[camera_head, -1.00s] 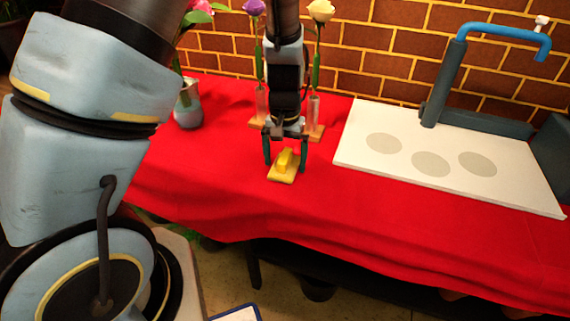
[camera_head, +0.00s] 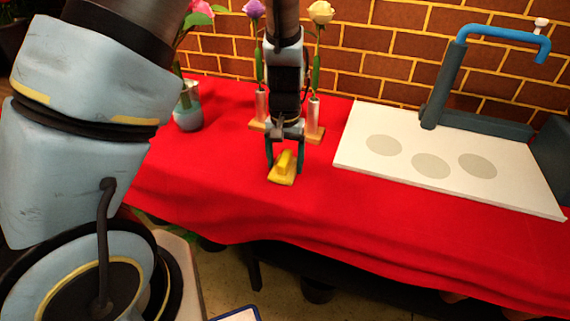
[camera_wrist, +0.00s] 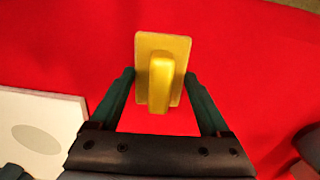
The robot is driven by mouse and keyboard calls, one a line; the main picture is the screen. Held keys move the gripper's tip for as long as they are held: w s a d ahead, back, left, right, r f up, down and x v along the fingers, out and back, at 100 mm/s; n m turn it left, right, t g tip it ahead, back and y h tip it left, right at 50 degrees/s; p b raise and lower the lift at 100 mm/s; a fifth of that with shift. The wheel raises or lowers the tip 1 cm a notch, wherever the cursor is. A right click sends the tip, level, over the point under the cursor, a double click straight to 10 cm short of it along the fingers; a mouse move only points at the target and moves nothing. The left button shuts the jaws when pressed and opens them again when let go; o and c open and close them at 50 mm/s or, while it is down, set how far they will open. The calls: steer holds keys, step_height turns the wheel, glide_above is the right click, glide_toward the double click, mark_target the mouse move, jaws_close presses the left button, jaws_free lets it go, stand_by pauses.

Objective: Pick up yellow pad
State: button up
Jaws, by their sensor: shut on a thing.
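The yellow pad (camera_head: 281,176) is a flat plate with a raised grip block on top. It is at the middle of the red-covered table, near its front edge. My gripper (camera_head: 284,166) points down over it, with one finger on each side of it. In the wrist view the pad (camera_wrist: 175,50) lies between the two dark green fingertips of my gripper (camera_wrist: 160,78), which are against its sides. My gripper is shut on the pad. Whether the pad touches the cloth cannot be told.
A white board (camera_head: 450,178) with several grey circles lies to the right, below a dark post with a blue arm (camera_head: 505,32). Two flowers in stands (camera_head: 315,110) are behind my gripper. A vase (camera_head: 188,115) stands at left. Red cloth (camera_head: 215,185) is bare around the pad.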

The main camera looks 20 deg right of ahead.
mark_target(285, 156)
step_height(285, 156, up, 10)
stand_by(0.5)
